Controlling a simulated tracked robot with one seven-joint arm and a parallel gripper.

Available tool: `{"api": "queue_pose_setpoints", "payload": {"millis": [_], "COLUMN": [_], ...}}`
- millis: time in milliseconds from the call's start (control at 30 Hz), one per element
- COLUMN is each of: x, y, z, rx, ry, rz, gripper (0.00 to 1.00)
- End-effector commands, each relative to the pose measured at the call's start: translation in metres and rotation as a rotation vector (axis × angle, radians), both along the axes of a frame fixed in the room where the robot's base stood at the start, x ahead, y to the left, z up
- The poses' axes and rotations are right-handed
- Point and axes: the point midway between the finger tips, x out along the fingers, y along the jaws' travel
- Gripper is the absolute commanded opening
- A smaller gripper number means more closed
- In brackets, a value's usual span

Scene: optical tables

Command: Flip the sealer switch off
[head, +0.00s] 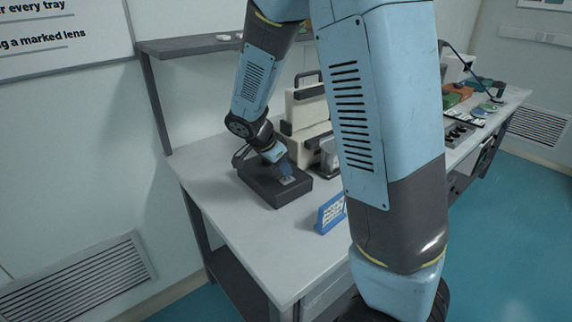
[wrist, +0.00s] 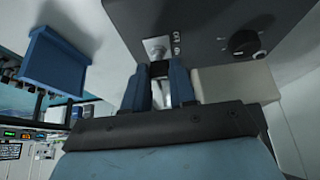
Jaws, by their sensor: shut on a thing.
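A dark box (head: 262,187) with a switch on top sits on the grey table in the head view. In the wrist view its dark face (wrist: 205,20) fills the top, with the sealer switch (wrist: 157,50) on a light mount beside OFF and ON lettering. My gripper (head: 285,168) reaches down onto the box's top. In the wrist view my gripper (wrist: 160,72) has its two blue fingers at the switch, with a small black piece between their tips. The fingers are closed on the switch; its exact lever position is hard to tell.
A round knob (wrist: 243,42) is on the same face, right of the switch. A blue sign stand (head: 330,213) stands at the table's front edge. Beige equipment (head: 308,108) stands behind the box. The table (head: 218,208) is bare at the front left.

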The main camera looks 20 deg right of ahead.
Motion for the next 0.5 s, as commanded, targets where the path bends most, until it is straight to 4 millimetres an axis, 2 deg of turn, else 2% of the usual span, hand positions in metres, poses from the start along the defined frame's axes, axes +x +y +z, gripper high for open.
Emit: {"api": "queue_pose_setpoints", "payload": {"millis": [67,500], "x": [0.0019,0.0003], "y": [0.0070,0.0116], "z": [-0.0005,-0.0034], "rx": [-0.031,-0.142], "ry": [-0.021,-0.069], "rz": [0.012,0.008], "gripper": [0.00,0.00]}}
